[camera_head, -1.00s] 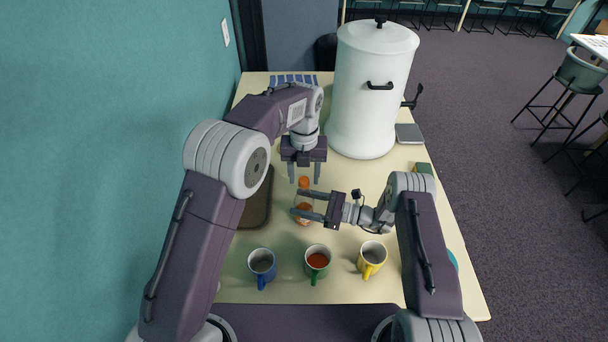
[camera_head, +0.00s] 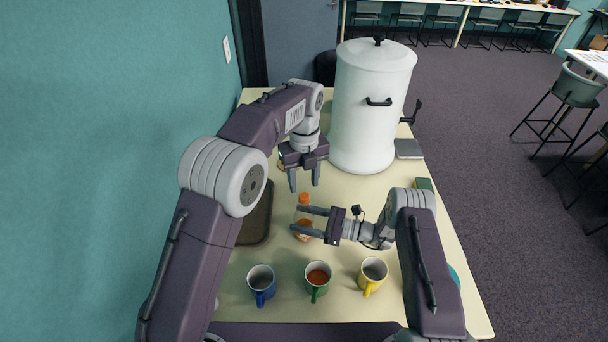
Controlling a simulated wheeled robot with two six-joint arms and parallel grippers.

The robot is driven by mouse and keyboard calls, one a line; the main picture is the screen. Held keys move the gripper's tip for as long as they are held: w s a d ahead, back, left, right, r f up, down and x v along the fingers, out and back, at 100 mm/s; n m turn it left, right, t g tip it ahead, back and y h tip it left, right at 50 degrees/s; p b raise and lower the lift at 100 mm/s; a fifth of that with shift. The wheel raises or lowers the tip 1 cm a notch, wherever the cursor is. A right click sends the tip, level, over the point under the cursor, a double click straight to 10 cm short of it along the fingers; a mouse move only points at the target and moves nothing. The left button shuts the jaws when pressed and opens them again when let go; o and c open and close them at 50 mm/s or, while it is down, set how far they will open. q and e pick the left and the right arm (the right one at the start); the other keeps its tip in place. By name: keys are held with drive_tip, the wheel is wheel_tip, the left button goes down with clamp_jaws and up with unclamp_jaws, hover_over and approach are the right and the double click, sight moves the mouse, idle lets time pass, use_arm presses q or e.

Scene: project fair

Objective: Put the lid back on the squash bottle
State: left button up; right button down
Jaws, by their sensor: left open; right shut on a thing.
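The squash bottle (camera_head: 303,218) is clear with orange liquid and stands on the table. Its orange lid (camera_head: 303,197) shows at the top of the bottle; how firmly it sits cannot be told. My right gripper (camera_head: 296,218) comes in from the right and is shut on the bottle's body, its fingers hiding part of it.
A blue mug (camera_head: 261,283), a green mug (camera_head: 317,280) with reddish drink and a yellow mug (camera_head: 372,275) stand in front. A large white urn (camera_head: 370,115) stands behind right. A dark tray (camera_head: 257,215) lies left, partly behind my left arm. The table (camera_head: 345,185) is clear between bottle and urn.

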use_arm(q)
drive_tip(key=n, duration=0.7)
drive_tip(key=shift+s, duration=0.1)
drive_tip(key=n, duration=0.3)
drive_tip(key=shift+r+n, duration=0.1)
drive_tip(key=shift+n, duration=0.2)
drive_tip(key=n, duration=0.6)
drive_tip(key=shift+s+r, duration=0.1)
drive_tip(key=n, duration=0.7)
drive_tip(key=shift+r, duration=0.15)
drive_tip(key=n, duration=0.7)
drive_tip(key=shift+r, duration=0.2)
drive_tip(key=n, duration=0.6)
drive_tip(key=shift+r, duration=0.2)
drive_tip(key=n, duration=0.3)
drive_tip(key=shift+r+n, duration=0.15)
drive_tip(key=shift+n, duration=0.25)
drive_tip(key=n, duration=0.5)
drive_tip(key=shift+r, duration=0.2)
drive_tip(key=n, duration=0.3)
drive_tip(key=shift+r+n, duration=0.2)
drive_tip(key=shift+n, duration=0.2)
drive_tip(key=shift+r+n, duration=0.15)
drive_tip(key=shift+n, duration=0.25)
drive_tip(key=shift+w+r, duration=0.15)
drive_tip(key=shift+w, duration=0.05)
